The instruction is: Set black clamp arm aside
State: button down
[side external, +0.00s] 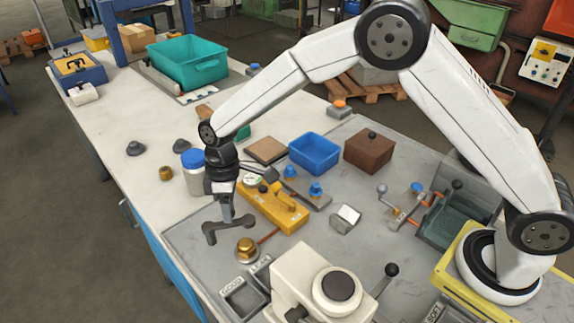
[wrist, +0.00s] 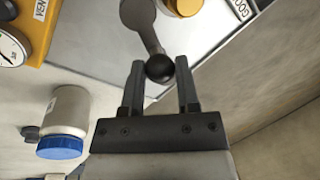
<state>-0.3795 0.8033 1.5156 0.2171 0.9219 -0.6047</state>
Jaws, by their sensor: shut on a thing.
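My gripper (side external: 226,203) is shut on the black clamp arm (side external: 229,229), which hangs below it above the bench. The clamp arm looks dark grey, with a crosswise lower end. In the wrist view my gripper (wrist: 160,72) has its two fingers on either side of a round black knob. A grey bar of the clamp arm (wrist: 143,22) runs up from there, away from the fingers. A yellow block with a gauge (side external: 274,206) lies just right of my gripper. A brass knob (side external: 246,247) is below and right of the clamp arm.
A white jar with a blue lid (side external: 193,172) stands close behind my gripper. Trays labelled GOOD (side external: 240,303) and LEAK lie in front. A blue bin (side external: 314,153) and brown box (side external: 369,150) are farther back. The white bench at the left has clear room.

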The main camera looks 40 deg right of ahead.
jog(key=shift+w+d+n+g+h, duration=0.1)
jog(key=shift+w+n+h, duration=0.15)
jog(key=shift+w+n, duration=0.9)
jog(key=shift+w+n+g+h, duration=0.1)
jog(key=shift+w+n+h, duration=0.15)
jog(key=shift+n, duration=1.8)
jog(key=shift+w+d+n+g+h, duration=0.1)
jog(key=shift+w+n+h, duration=0.4)
jog(key=shift+n, duration=1.1)
jog(key=shift+w+a+r, duration=0.1)
jog(key=shift+w, duration=0.1)
jog(key=shift+c, duration=1.7)
grip_release()
notch_tip(320, 180, up, 8)
jog(key=w, duration=0.1)
jog(key=shift+w+f, duration=0.2)
